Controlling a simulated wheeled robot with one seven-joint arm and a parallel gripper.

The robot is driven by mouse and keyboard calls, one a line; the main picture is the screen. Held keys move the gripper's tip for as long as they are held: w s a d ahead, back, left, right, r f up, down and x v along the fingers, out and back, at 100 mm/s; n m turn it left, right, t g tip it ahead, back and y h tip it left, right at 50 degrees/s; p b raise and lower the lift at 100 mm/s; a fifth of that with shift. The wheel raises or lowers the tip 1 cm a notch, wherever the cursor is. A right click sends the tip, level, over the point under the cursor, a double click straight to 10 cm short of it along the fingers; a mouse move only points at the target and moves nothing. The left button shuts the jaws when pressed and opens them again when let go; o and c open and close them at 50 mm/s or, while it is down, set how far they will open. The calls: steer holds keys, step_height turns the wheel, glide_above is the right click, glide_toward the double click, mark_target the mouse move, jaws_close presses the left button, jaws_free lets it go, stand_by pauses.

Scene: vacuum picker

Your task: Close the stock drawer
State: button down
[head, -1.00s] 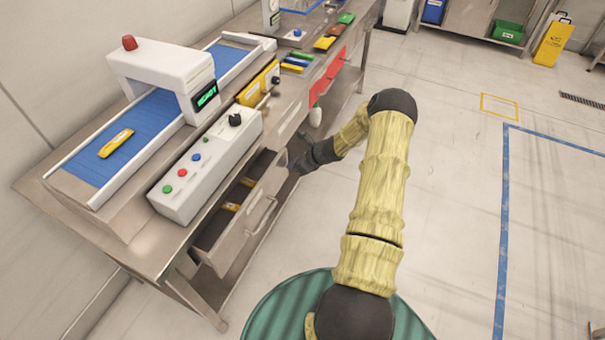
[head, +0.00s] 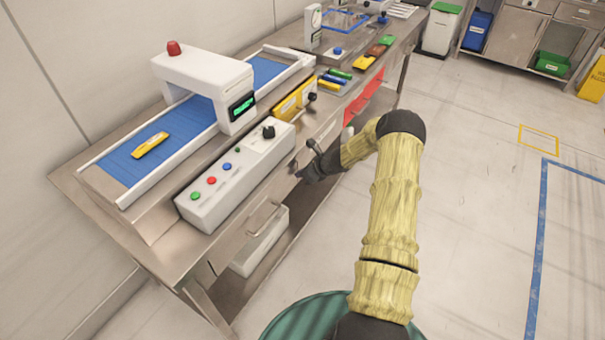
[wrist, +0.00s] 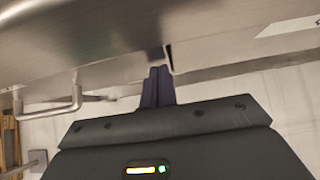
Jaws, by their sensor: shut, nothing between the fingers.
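The stock drawer (head: 240,240) is a steel drawer in the front of the workbench, below the control box. Its front now sits about in line with the bench front and no interior shows in the head view. Its bar handle (head: 264,219) also shows at the left in the wrist view (wrist: 50,108). My gripper (head: 298,172) is at the bench front, to the right of the handle. In the wrist view my fingers (wrist: 158,75) are shut and empty, with tips close to a steel panel. I cannot tell whether they touch it.
The white control box (head: 235,175) and the blue conveyor (head: 160,150) stand on the bench above the drawer. A pale bin (head: 262,245) sits under the bench. Red bins (head: 362,100) hang further along.

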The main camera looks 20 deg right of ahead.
steer(key=shift+w+a+r, duration=0.25)
steer(key=shift+a, duration=0.05)
steer(key=s+d+r+b, duration=0.1)
steer(key=s+d+r, duration=0.5)
steer(key=s, duration=0.3)
steer(key=shift+s+d+r, duration=0.25)
steer(key=shift+d, duration=0.3)
steer(key=s+a+r+n+g+h+p, duration=0.2)
steer(key=s+a+r+n, duration=0.8)
steer(key=n, duration=0.4)
steer(key=s+a+r+n+g+h+p, duration=0.2)
steer(key=s+a+r+n+h, duration=0.1)
steer(key=s+a+r+n, duration=0.7)
steer(key=s+r+n, duration=0.1)
steer(key=s+n, duration=0.3)
steer(key=shift+s+r+n+g, duration=0.2)
steer(key=shift+r+n+g, duration=0.1)
steer(key=shift+r+n, duration=0.1)
